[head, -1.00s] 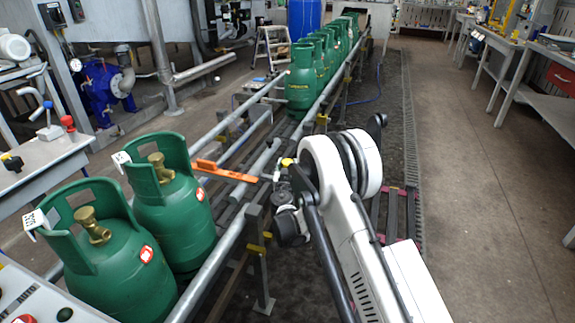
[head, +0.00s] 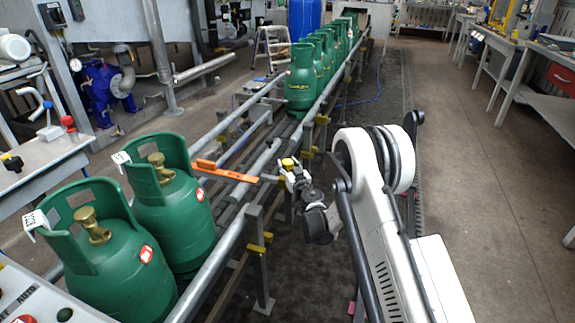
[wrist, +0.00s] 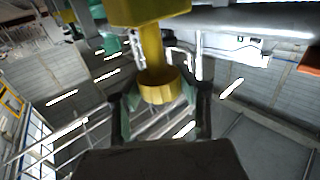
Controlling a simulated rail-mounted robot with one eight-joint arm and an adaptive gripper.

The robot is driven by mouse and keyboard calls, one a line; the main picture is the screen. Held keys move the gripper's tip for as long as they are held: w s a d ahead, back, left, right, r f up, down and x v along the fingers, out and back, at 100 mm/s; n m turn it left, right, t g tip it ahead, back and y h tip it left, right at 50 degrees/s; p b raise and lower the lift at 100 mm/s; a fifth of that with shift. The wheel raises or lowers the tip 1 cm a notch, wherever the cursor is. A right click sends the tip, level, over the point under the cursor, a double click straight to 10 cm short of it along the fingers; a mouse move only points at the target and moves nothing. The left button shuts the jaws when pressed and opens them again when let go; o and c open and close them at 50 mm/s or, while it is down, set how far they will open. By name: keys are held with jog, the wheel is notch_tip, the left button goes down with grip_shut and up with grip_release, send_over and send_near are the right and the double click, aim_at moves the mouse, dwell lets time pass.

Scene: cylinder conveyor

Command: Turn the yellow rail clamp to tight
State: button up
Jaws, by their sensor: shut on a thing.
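The yellow rail clamp (wrist: 150,45) fills the top middle of the wrist view, with a stem running down to a round yellow knob (wrist: 158,88). My gripper (wrist: 160,97) is shut on this knob, with one dark finger on each side of it. In the head view a small part of the yellow clamp (head: 288,163) shows at the end of the rail, just above my gripper (head: 287,178). Most of the clamp is hidden there, and I cannot tell how tight it is.
An orange bar (head: 224,172) lies across the conveyor rails left of my gripper. Two green cylinders (head: 173,215) stand in the near left, and several more (head: 302,85) line the far conveyor. The floor (head: 480,190) at right is clear.

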jog(key=n+g+y, duration=0.3)
jog(key=y, duration=0.1)
jog(key=n+g+y, duration=0.3)
jog(key=shift+d+y, duration=0.15)
jog(key=shift+y, duration=0.25)
jog(key=n+g+y, duration=0.1)
jog(key=n+g, duration=0.1)
jog(key=g, duration=0.2)
jog(key=n+g+y, duration=0.2)
jog(key=n+g, duration=0.1)
jog(key=shift+n+g, duration=0.3)
jog(key=shift+g, duration=0.4)
jog(key=o, duration=1.2)
jog(key=shift+o, duration=0.2)
jog(key=s+d, duration=0.1)
jog(key=d, duration=1)
jog(key=shift+s+d, duration=0.3)
jog(key=shift+d, duration=0.05)
